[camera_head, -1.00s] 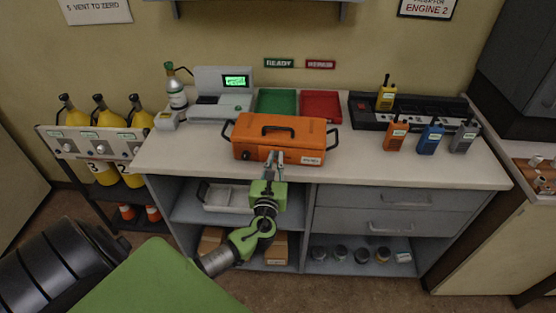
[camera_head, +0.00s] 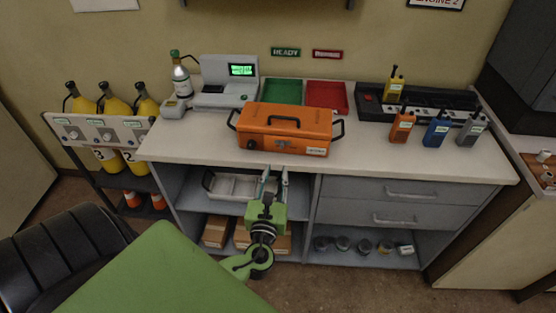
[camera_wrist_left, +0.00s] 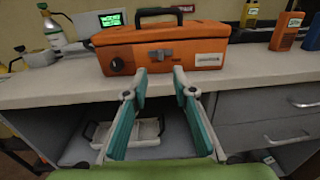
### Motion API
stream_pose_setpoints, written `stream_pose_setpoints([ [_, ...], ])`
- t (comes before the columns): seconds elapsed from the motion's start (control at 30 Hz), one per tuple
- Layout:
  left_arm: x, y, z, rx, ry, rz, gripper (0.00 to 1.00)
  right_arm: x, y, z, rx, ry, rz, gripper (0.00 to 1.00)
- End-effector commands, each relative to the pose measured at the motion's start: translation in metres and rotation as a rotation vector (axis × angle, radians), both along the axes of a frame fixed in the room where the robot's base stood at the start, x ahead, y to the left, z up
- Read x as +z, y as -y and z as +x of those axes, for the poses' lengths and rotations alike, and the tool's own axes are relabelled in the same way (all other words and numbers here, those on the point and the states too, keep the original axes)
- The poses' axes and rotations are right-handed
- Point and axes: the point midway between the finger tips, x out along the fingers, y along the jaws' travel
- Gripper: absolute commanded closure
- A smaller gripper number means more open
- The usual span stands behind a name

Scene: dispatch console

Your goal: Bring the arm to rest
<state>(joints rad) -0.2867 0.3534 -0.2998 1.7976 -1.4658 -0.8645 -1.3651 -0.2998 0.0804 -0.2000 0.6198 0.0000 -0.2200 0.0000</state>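My left gripper (camera_head: 272,176) is in front of the console's counter, just below its front edge, with the arm bent beneath it. In the left wrist view my left gripper (camera_wrist_left: 160,78) shows its two fingers spread apart with nothing between them. An orange case (camera_head: 285,130) with a black top handle stands closed on the counter beyond the fingers. It also shows in the left wrist view (camera_wrist_left: 190,48), with a latch and a dark knob on its front. The fingers appear apart from the case. My right gripper is not in view.
The counter (camera_head: 400,165) also bears a green tray (camera_head: 283,92), a red tray (camera_head: 326,96), a scale-like device (camera_head: 225,85) and several radios (camera_head: 437,132). Open shelves with a white tray (camera_head: 236,187) lie behind the gripper. Yellow cylinders (camera_head: 115,103) stand at left.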

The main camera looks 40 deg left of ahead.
Motion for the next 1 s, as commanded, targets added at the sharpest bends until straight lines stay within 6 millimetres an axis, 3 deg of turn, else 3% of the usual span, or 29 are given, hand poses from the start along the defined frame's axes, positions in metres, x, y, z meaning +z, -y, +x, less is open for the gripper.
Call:
stream_pose_setpoints([
  [0.2,0.0,0.008,-0.016,0.002,0.0,0.0,0.75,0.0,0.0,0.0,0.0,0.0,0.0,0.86],
  [0.77,-0.002,0.008,-0.016,0.001,-0.002,-0.005,0.75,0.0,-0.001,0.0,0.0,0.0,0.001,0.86],
  [0.87,-0.021,0.007,-0.017,0.003,-0.024,-0.052,0.75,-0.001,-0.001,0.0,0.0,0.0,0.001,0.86],
  [0.97,-0.069,0.004,-0.023,0.016,-0.078,-0.177,0.75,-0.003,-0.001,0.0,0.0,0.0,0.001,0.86],
  [1.0,-0.095,0.003,-0.027,0.028,-0.106,-0.249,0.75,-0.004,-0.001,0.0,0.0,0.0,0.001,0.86],
])
